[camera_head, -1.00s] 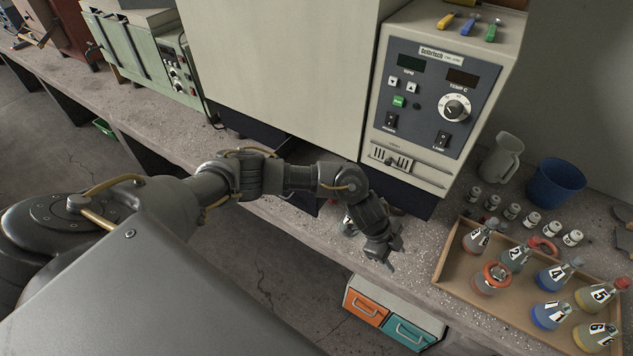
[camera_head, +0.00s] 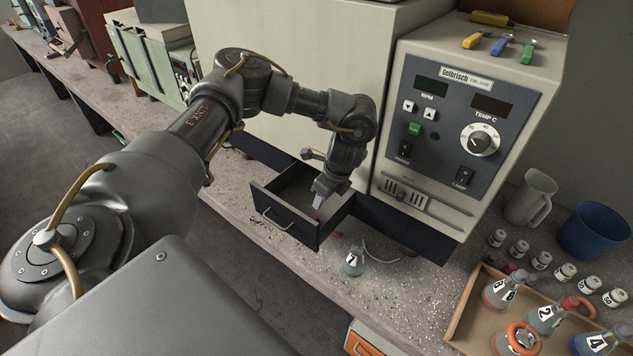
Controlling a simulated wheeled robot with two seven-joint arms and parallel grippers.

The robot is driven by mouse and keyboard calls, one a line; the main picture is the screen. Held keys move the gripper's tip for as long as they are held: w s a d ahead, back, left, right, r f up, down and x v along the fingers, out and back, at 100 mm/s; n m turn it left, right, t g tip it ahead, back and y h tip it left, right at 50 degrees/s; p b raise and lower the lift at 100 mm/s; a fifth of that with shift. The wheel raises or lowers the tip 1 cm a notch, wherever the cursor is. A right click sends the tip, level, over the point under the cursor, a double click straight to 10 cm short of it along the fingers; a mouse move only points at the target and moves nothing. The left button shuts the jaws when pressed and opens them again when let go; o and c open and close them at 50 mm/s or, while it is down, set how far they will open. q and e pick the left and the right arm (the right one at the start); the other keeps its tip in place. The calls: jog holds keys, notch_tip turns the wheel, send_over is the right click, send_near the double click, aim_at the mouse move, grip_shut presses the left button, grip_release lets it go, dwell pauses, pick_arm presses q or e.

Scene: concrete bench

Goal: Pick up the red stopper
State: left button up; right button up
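My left gripper (camera_head: 319,197) points down into an open dark drawer (camera_head: 290,232) under the big cabinet. Its fingertips are small and partly hidden, so I cannot tell whether they are open or shut. A small reddish spot shows at the fingertips inside the drawer; it may be the red stopper, but I cannot tell whether it is touched or held. Another small reddish thing (camera_head: 337,236) shows just right of the drawer front, near a labelled flask (camera_head: 354,262) on the bench. My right gripper is not in view.
A cardboard tray (camera_head: 465,308) of labelled flasks stands at the right, with red rings among them. Several small jars, a beige jug (camera_head: 531,197) and a blue bucket (camera_head: 594,231) stand behind it. The control panel (camera_head: 450,130) rises beside the drawer.

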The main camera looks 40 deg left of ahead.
aim_at(314, 217)
pick_arm(q)
jog(key=x, duration=0.5)
jog(key=shift+f+b, duration=0.3)
jog(key=x, duration=0.2)
jog(key=s+p+x, duration=0.1)
jog(key=x, duration=0.1)
jog(key=shift+a, duration=0.2)
jog(key=shift+w+f, duration=0.1)
jog(key=shift+f, duration=0.4)
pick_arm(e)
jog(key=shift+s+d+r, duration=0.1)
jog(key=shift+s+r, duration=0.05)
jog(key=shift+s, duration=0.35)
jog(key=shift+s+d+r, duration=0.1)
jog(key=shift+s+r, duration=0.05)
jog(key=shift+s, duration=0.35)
pick_arm(q)
jog(key=c, duration=0.9)
